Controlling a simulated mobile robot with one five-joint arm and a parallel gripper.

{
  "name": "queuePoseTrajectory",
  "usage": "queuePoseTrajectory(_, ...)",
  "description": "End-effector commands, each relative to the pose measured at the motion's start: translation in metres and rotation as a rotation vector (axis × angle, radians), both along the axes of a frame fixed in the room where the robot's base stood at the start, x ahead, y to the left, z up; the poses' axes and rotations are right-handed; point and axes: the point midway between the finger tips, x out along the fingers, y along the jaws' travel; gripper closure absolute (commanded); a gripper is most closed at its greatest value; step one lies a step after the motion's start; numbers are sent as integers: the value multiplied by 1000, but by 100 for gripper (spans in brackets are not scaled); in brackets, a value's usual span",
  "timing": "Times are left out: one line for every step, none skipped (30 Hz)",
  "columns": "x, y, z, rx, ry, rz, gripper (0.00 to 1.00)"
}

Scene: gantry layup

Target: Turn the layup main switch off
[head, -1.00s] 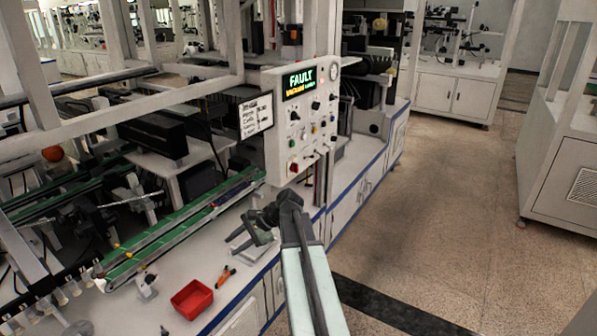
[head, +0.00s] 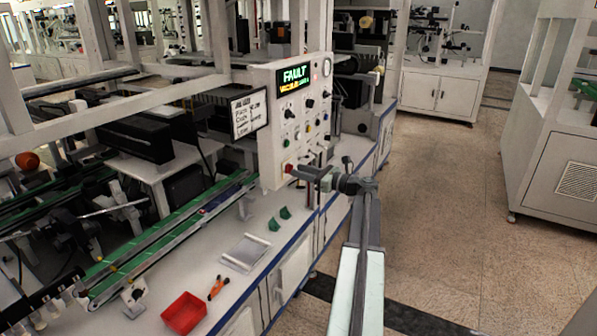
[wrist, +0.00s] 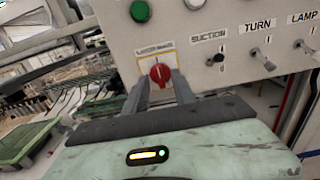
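The layup main switch is a red knob (wrist: 160,73) on a yellow-bordered, labelled plate low on the white control panel (wrist: 220,18). In the wrist view its grip bar stands roughly upright. In the head view the red knob (head: 288,168) shows small at the panel's lower left. My gripper (wrist: 162,82) is open, with one finger to each side of the knob and the tips close to it. I cannot tell whether the fingers touch it. In the head view my gripper (head: 300,174) is at the panel's lower edge.
A green button (wrist: 140,11) is above the knob. The suction (wrist: 215,59), turn (wrist: 263,58) and lamp (wrist: 306,47) toggles stick out to its right. The panel display (head: 295,78) reads FAULT. A red bin (head: 184,313) sits on the bench. Floor is clear at right.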

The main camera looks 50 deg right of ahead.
Motion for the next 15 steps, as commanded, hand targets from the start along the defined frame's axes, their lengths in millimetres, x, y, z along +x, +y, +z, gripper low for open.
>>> queuePoseTrajectory(7, 1, 0, 0, 0, 1, 68)
queuePoseTrajectory(10, 2, 0, 0, 0, 0, 68)
queuePoseTrajectory(13, 2, 0, -1, 0, -1, 68)
queuePoseTrajectory(14, 3, 0, -1, 0, -1, 68)
queuePoseTrajectory(16, 3, 0, -1, 0, -1, 68)
queuePoseTrajectory(17, 4, 0, -1, 0, -1, 68)
queuePoseTrajectory(17, 4, 0, -1, 1, -1, 68)
queuePoseTrajectory(17, 4, 0, -1, 1, -1, 68)
queuePoseTrajectory(17, 4, 0, -1, 1, -2, 68)
queuePoseTrajectory(17, 4, 0, -1, 1, -2, 68)
queuePoseTrajectory(17, 4, 0, -1, 1, -2, 68)
queuePoseTrajectory(16, 3, 0, -1, 1, -2, 68)
queuePoseTrajectory(16, 3, 0, -1, 1, -2, 74)
queuePoseTrajectory(16, 3, 0, -1, 1, -2, 82)
queuePoseTrajectory(16, 3, 0, -1, 1, -2, 93)
